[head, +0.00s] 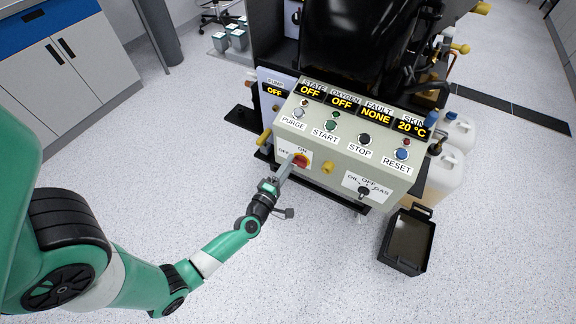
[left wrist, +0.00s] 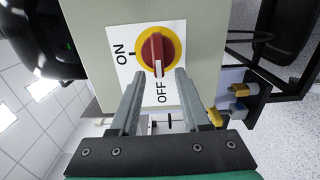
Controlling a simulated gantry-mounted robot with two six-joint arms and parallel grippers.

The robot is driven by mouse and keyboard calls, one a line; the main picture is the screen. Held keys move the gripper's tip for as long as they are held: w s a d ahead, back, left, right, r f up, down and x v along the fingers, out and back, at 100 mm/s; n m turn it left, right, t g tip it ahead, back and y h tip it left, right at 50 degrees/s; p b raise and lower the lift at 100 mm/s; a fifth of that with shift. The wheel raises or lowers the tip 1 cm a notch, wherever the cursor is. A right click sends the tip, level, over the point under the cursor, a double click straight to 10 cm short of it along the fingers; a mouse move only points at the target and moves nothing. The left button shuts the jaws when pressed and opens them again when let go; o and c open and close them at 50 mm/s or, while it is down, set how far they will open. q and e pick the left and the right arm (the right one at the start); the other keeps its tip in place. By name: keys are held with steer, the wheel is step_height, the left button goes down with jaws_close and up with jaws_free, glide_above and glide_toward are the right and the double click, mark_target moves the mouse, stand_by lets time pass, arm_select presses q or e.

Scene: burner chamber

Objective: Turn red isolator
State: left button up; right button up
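The red isolator (head: 301,160) is a red rotary knob on the lower left of the beige control panel's front (head: 340,165). In the left wrist view the red isolator (left wrist: 153,47) sits on a yellow disc, on a white plate marked ON and OFF. Its white pointer mark is at the OFF side. My left gripper (head: 287,167) is right in front of it. In the left wrist view my left gripper (left wrist: 160,73) is open, with one finger on each side of the OFF end of the knob. I cannot tell whether they touch it. My right gripper is out of view.
A yellow knob (head: 327,168) and an oil/gas selector (head: 364,189) are right of the isolator. Purge, start, stop and reset buttons are above. A black tray (head: 409,240) and white jugs (head: 447,172) stand at the right. The floor in front is clear.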

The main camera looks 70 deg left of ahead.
arm_select(q)
steer(key=p+v, duration=0.3)
steer(key=v, duration=0.8)
steer(key=shift+s+d, duration=0.25)
